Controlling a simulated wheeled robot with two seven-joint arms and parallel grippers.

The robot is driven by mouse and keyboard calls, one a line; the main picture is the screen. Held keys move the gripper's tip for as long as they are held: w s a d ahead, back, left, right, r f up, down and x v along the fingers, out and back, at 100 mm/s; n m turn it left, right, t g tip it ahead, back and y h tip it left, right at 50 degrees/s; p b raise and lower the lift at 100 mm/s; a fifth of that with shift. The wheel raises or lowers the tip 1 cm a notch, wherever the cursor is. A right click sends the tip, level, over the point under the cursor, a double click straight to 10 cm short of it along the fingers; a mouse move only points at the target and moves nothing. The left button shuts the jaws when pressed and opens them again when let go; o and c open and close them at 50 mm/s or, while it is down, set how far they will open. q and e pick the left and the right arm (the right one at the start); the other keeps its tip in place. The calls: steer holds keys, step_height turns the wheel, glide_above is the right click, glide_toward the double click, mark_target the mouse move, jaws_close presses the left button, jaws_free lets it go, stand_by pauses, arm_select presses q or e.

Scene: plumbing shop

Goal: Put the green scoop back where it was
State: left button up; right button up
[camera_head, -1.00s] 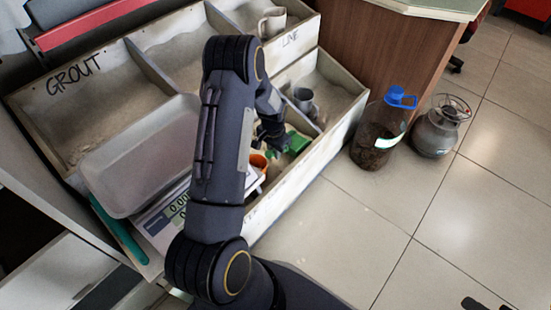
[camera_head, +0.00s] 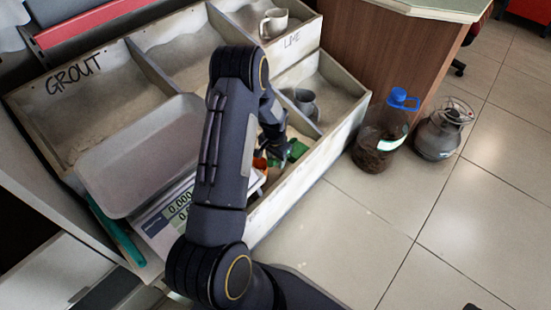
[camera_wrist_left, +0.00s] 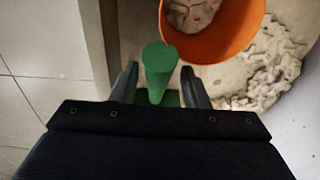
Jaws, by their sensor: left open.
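The green scoop (camera_head: 297,150) is in the front bin compartment, partly hidden by my left arm in the head view. In the left wrist view its green handle (camera_wrist_left: 160,62) stands up between my fingers. My left gripper (camera_head: 274,148) is over the scoop, its tips largely hidden in the head view. In the left wrist view the left gripper (camera_wrist_left: 159,88) is open, with one finger on each side of the handle and slim gaps between. My right gripper cannot be made out.
Bin walls close in around the gripper. A grey tray (camera_head: 140,160) rests on a scale (camera_head: 165,215) at the left. A grey mug (camera_head: 304,102) and a white mug (camera_head: 273,24) sit in farther compartments.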

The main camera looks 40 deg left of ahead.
arm_select(q)
steer(key=shift+r, duration=0.1)
steer(key=shift+r+p, duration=0.3)
steer(key=s+d+r+n+t+h+p, duration=0.1)
steer(key=s+d+r+p, duration=0.1)
steer(key=r, duration=1)
steer(key=s+d+r+t+p, duration=0.1)
steer(key=s+d+r+p, duration=0.15)
steer(key=r, duration=0.85)
steer(key=s+d+r+n+t+h, duration=0.1)
steer(key=s+d+r+t+h, duration=0.1)
steer(key=s+d+r, duration=0.8)
steer(key=s+d+r+t, duration=0.1)
steer(key=s+d+r, duration=0.1)
steer(key=s, duration=0.8)
steer(key=shift+s+d+r+n+h, duration=0.3)
steer(key=shift+s+d+r+h, duration=0.1)
steer(key=shift+d, duration=0.3)
